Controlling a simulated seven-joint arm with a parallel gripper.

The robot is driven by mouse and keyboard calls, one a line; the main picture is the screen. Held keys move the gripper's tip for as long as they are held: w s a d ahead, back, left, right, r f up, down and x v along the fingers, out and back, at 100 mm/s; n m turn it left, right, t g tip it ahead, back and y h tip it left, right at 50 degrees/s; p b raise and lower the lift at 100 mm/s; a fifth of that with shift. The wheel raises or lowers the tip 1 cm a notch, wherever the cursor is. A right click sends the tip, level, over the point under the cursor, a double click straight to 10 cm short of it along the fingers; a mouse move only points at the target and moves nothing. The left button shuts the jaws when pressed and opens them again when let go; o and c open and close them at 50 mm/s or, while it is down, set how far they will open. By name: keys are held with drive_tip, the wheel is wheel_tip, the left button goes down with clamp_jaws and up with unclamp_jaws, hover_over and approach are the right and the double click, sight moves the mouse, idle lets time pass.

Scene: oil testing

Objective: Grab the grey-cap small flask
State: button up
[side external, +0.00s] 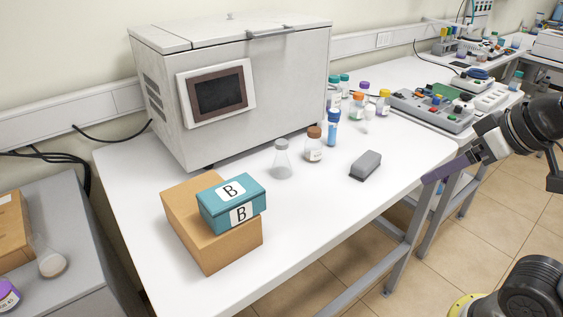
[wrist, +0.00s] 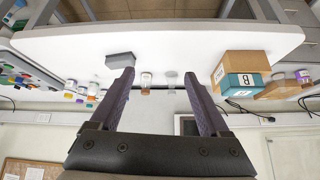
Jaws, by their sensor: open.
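The small clear conical flask with a grey cap (side external: 282,162) stands upright on the white table, left of a brown-capped bottle (side external: 313,149). In the upside-down wrist view the flask (wrist: 171,79) is faint and appears between the two fingers, at a distance. My gripper (side external: 430,178) is at the right, by the table's right edge, well apart from the flask. Its purple fingers are spread and empty; both show in the wrist view (wrist: 158,75).
A grey block (side external: 366,165) and a blue tube (side external: 332,130) stand right of the flask. A teal box (side external: 232,202) lies on a cardboard box (side external: 190,222) at left. A large white machine (side external: 235,95) stands behind. The front table strip is clear.

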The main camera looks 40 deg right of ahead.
drive_tip(key=w+r+m, duration=0.1)
drive_tip(key=w+r, duration=0.5)
drive_tip(key=w, duration=0.6)
drive_tip(key=g, duration=0.1)
hover_over(285, 143)
drive_tip(key=s, duration=0.3)
wheel_tip(285, 143, down, 14)
drive_tip(key=shift+h, duration=0.4)
drive_tip(key=x, duration=0.6)
drive_tip(key=shift+a+f, duration=0.2)
drive_tip(key=shift+a, duration=0.15)
drive_tip(key=shift+a+x, duration=0.15)
drive_tip(key=shift+x, duration=1.3)
drive_tip(key=shift+a+x, duration=0.15)
drive_tip(key=shift+x, duration=1.35)
drive_tip(key=shift+s+f, duration=0.1)
clamp_jaws()
